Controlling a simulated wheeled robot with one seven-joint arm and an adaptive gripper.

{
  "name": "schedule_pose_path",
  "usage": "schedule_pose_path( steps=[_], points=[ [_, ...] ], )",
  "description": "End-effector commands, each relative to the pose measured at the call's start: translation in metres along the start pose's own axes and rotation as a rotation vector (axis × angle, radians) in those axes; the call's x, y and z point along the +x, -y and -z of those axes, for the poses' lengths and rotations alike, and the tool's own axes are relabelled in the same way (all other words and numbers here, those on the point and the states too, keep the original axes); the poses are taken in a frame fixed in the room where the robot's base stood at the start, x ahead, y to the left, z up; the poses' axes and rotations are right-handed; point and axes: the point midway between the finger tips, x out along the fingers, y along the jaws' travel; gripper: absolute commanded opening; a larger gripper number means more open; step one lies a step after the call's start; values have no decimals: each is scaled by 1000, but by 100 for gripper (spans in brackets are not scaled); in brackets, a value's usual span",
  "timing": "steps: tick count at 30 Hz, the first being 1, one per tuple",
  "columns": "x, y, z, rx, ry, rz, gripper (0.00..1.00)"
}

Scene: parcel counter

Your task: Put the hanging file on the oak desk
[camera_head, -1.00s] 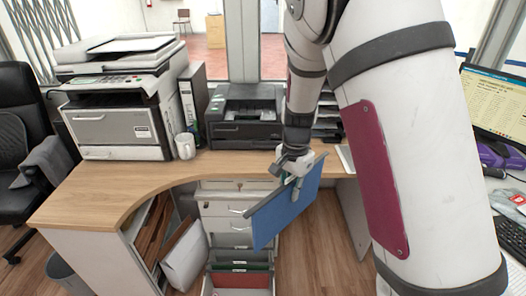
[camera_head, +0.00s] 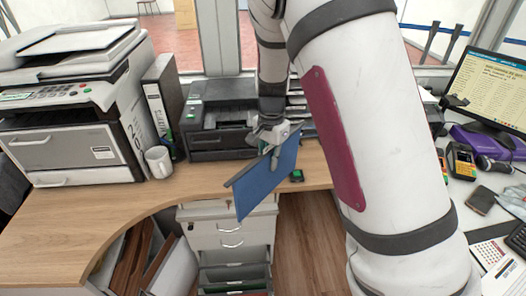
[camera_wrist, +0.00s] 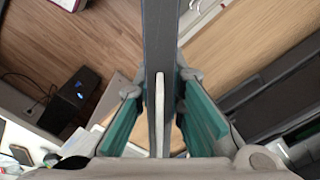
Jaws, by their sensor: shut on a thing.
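The blue hanging file (camera_head: 268,178) hangs tilted from my gripper (camera_head: 270,138), in front of the oak desk's edge. My gripper is shut on the file's top edge. In the wrist view the file's dark edge (camera_wrist: 161,60) runs between the two green-padded fingers (camera_wrist: 160,100). The oak desk (camera_head: 105,205) has a curved front edge and a bare stretch of top at the left. The file hides part of the desk's front edge and the drawers behind it.
A large printer (camera_head: 70,110), a white mug (camera_head: 158,161), a binder (camera_head: 163,100) and a black printer (camera_head: 215,120) stand along the desk's back. A drawer cabinet (camera_head: 215,235) with open file drawer is below. A monitor (camera_head: 488,85) stands at right.

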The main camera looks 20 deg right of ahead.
Motion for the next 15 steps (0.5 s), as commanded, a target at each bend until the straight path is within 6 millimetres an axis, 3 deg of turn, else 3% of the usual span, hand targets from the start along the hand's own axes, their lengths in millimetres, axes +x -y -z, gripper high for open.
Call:
schedule_pose_path(
  steps=[6,15],
  points=[
    [7,31,47,3,-3,0,0],
    [13,67,100,1,-2,-1,0]
  ],
)
